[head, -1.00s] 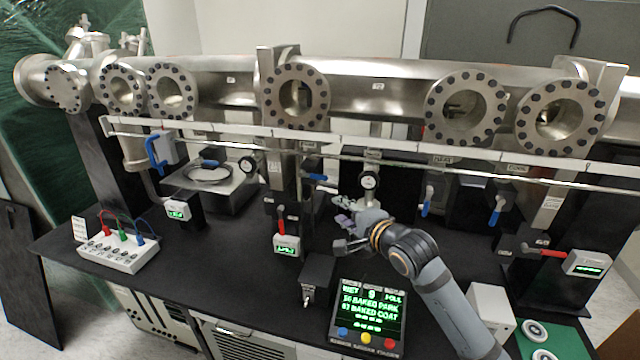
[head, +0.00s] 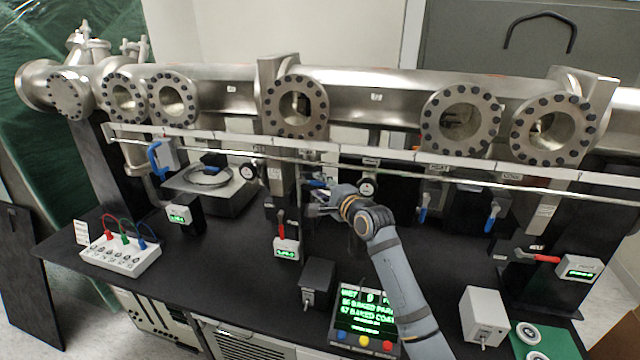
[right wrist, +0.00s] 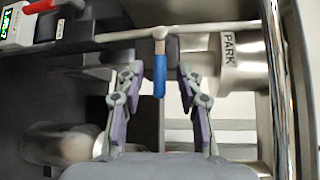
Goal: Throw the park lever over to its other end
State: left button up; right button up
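The park lever has a blue handle (right wrist: 160,76) on a pale pivot. In the right wrist view it hangs from a horizontal bar, beside a pipe (right wrist: 228,62) labelled PARK. My right gripper (right wrist: 158,72) is open, with one finger on each side of the handle and a gap on both sides. In the head view the right gripper (head: 314,195) reaches in behind the rail at the middle. A bit of blue handle (head: 317,183) shows just above it; the rest is hidden by the gripper. My left gripper is not in view.
A thin metal rail (head: 400,170) runs across above the bench. Other blue levers (head: 492,218) hang farther right. A screen box (head: 366,315) stands in front.

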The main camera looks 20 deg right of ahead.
jog(key=shift+w, duration=0.1)
grip_shut()
dwell(0.3)
jog(key=shift+f, duration=0.2)
